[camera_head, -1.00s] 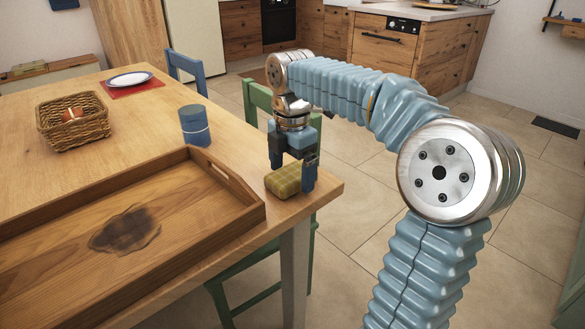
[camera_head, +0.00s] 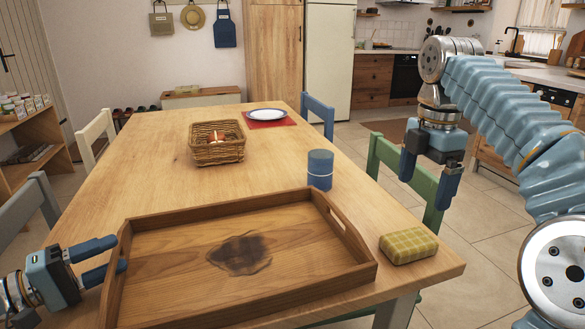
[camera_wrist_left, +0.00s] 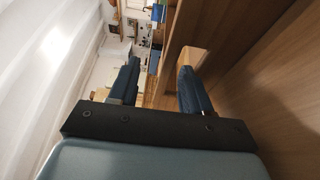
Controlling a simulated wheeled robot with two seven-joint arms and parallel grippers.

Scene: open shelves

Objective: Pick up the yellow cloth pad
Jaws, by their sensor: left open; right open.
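The yellow cloth pad (camera_head: 409,246) lies on the front right corner of the wooden table, right of the tray. It has a checked pattern and nothing touches it. My right gripper (camera_head: 428,190) is open and empty, raised above and to the right of the pad, near the green chair. My left gripper (camera_head: 122,254) is open at the left end of the tray. Its two fingers also show apart in the left wrist view (camera_wrist_left: 158,84). I cannot tell whether they straddle the tray's end wall. The pad is not seen in the wrist view.
The wooden tray (camera_head: 180,245) with a dark stain fills the table's front. A blue cup (camera_head: 320,170) stands behind it. A wicker basket (camera_head: 217,150) and a white plate (camera_head: 267,115) are further back. Chairs surround the table; a green one (camera_head: 400,165) is at the right.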

